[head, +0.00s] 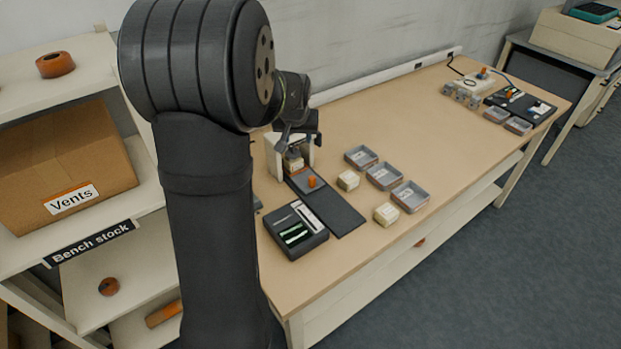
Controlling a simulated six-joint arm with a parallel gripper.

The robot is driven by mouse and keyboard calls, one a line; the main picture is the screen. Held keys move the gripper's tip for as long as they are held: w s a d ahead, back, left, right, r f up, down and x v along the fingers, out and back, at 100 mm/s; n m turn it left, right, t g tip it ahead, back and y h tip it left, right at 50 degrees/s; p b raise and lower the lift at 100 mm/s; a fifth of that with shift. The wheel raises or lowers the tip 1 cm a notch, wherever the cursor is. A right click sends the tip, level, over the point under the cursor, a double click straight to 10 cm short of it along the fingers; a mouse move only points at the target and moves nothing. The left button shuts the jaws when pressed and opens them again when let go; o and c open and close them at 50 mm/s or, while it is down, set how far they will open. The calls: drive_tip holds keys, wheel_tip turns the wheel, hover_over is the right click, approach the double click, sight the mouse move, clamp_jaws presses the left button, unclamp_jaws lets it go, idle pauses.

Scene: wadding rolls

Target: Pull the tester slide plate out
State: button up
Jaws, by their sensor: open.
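The tester (274,157) is a pale upright housing on the bench, partly hidden behind my arm. Its dark slide plate (302,178) reaches out at the front, with an orange knob (311,182) on it. A cream block (293,163) shows in the tester's opening, just behind the plate's knob; I cannot tell what it rests on. My gripper (298,146) is open, small and dark, above and close to the tester's opening. Its fingertips are hard to make out, and I cannot tell whether they touch anything.
A dark mat (341,217) lies in front of the slide plate, with a black tray (296,243) of tools beside it. Cream blocks (386,214) and grey bins (384,177) stand to the right. The middle of the bench (440,115) is clear. Shelves (110,190) stand at left.

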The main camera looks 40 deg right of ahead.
drive_tip(key=s+a+m+g, duration=0.1)
drive_tip(key=s+a, duration=0.1)
drive_tip(key=s, duration=0.5)
approach(312, 180)
drive_tip(key=x, duration=0.9)
drive_tip(key=shift+w+d+f, duration=0.2)
drive_tip(key=shift+w+f, duration=0.05)
drive_tip(key=shift+f, duration=0.05)
clamp_jaws()
drive_tip(key=shift+s, duration=0.1)
